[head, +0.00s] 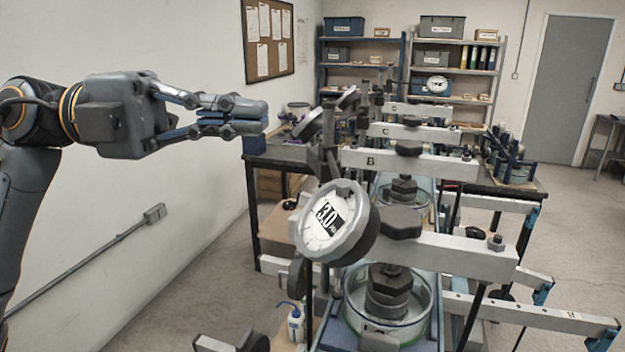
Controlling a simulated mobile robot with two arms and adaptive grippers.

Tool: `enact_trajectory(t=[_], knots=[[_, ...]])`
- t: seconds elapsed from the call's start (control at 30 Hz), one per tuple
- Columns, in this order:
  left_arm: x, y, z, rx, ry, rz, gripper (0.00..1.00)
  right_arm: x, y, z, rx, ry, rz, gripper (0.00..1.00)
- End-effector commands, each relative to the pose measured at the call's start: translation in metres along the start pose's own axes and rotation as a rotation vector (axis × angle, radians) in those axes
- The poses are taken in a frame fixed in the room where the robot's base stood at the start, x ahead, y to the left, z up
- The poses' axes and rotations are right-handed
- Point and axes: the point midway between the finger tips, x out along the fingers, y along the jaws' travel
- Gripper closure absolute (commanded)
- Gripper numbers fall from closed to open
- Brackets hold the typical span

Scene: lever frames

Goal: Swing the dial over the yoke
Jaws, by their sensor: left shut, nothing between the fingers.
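The nearest dial (333,221), a round gauge with a white face and a black "3.0" panel, sits tilted on its post at the left end of the nearest yoke. That yoke (455,255) is a grey crossbar with a dark hexagonal knob (400,220) on it, above a round glass cell (388,310). The dial is left of the knob, not over it. A second dial (309,125) sits beside the yoke marked B (425,163). My left gripper (264,116) is shut and empty, left of the second dial and above the nearest one. My right gripper is out of view.
More frames, one marked C (440,133), stand in a row behind. Long lever beams (530,314) stick out to the right. A wash bottle (296,325) stands low at the front. Shelves (455,70) are at the back. The air left of the nearest dial is clear.

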Motion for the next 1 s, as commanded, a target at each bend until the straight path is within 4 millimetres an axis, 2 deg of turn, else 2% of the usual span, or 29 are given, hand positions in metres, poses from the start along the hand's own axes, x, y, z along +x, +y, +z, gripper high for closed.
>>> enact_trajectory(t=[0.03,0.13,0.23,0.37,0.57,0.8,1.0], knots=[[-0.009,-0.002,-0.004,0.021,-0.034,0.111,1.0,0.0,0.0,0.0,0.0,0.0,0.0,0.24],[-0.029,0.001,-0.007,0.017,-0.103,0.29,1.0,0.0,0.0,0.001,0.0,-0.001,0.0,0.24],[-0.045,0.002,-0.01,0.006,-0.16,0.398,1.0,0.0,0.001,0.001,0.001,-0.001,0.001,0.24],[-0.052,0.004,-0.01,-0.005,-0.193,0.455,1.0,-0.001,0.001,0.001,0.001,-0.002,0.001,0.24],[-0.029,0.016,-0.006,-0.006,-0.191,0.462,1.0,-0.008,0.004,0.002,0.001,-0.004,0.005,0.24],[0.018,0.037,0.003,-0.006,-0.187,0.459,1.0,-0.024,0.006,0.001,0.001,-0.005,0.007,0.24],[0.049,0.052,0.01,-0.006,-0.189,0.457,1.0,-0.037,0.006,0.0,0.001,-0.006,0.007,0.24]])
